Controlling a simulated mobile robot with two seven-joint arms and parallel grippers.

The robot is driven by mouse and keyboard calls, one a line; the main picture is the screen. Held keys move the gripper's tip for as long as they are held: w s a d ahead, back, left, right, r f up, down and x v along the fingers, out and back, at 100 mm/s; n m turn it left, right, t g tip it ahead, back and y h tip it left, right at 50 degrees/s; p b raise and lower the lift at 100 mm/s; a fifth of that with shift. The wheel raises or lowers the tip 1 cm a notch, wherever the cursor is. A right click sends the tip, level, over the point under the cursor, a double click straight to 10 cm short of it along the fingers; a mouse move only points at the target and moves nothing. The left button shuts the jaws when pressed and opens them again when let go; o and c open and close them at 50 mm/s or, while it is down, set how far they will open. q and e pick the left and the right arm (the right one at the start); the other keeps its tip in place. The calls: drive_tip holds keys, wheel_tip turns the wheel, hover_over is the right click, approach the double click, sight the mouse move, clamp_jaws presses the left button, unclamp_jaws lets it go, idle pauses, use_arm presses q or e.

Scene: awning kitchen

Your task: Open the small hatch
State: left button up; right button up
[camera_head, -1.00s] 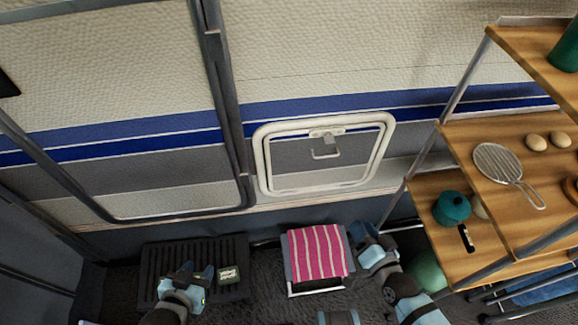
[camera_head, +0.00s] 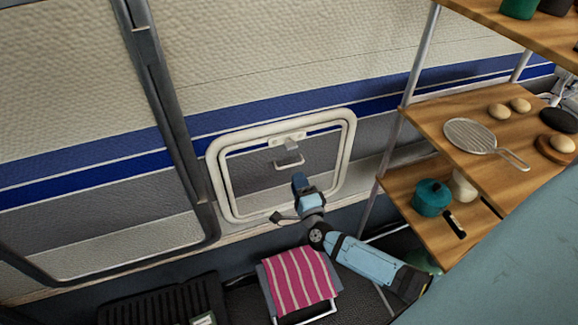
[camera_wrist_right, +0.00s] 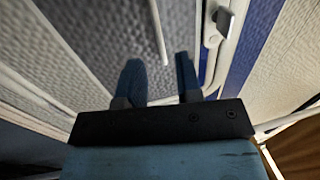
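The small hatch (camera_head: 248,180) is a grey panel in a rounded white frame on the caravan wall, and it looks closed. A white latch with a small bar handle (camera_head: 290,163) sits near its top. My right gripper (camera_head: 301,181) is in front of the hatch, just below the handle. In the right wrist view the fingers of my right gripper (camera_wrist_right: 158,75) are apart with nothing between them. The thin light handle bar (camera_wrist_right: 159,35) shows just beyond the fingertips, and the latch (camera_wrist_right: 218,25) is to its right. My left gripper is out of view.
A wooden shelf rack (camera_head: 430,205) with a teal pot (camera_head: 432,198) and a strainer (camera_head: 470,135) stands right of the hatch. A stool with a pink striped towel (camera_head: 299,281) is below. A dark slatted crate (camera_head: 160,305) is at lower left.

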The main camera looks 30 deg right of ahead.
sight(290, 166)
drive_tip(key=x, duration=0.6)
drive_tip(key=shift+w, duration=0.3)
clamp_jaws()
